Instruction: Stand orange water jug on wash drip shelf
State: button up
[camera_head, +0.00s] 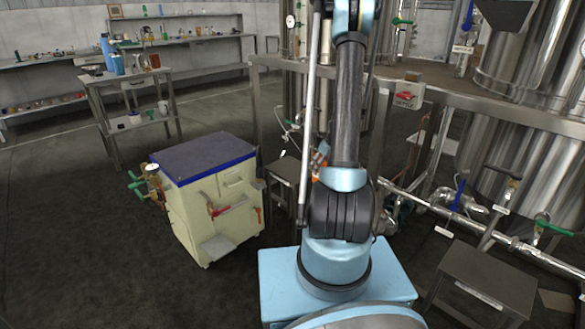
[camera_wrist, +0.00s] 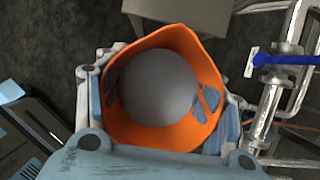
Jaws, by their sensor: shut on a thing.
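In the head view my arm covers most of the gripper; a small orange patch (camera_head: 319,160) beside the arm may be the jug. No shelf is clearly marked as the wash drip shelf. A low grey stand (camera_head: 286,169) left of my arm and a dark labelled stand (camera_head: 490,273) at right both have flat tops.
A cream cabinet (camera_head: 212,205) with a dark top stands left of my arm. Steel pipework with a blue-handled valve (camera_head: 459,194) and a green-handled valve (camera_head: 553,227) runs at right. Steel tanks stand behind it. The floor at front left is clear.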

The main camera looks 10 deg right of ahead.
jog(key=shift+w+a+f, duration=0.6)
jog(key=shift+w+a, duration=1.1)
jog(key=shift+w, duration=0.6)
jog(key=shift+w+a+f, duration=0.55)
jog(key=shift+w+a, duration=1.1)
jog(key=shift+w, duration=0.65)
jog(key=shift+w+a+f, duration=0.6)
jog(key=shift+w+a, duration=1.1)
jog(key=shift+w, duration=0.6)
jog(key=o, duration=1.7)
jog(key=shift+r, duration=0.1)
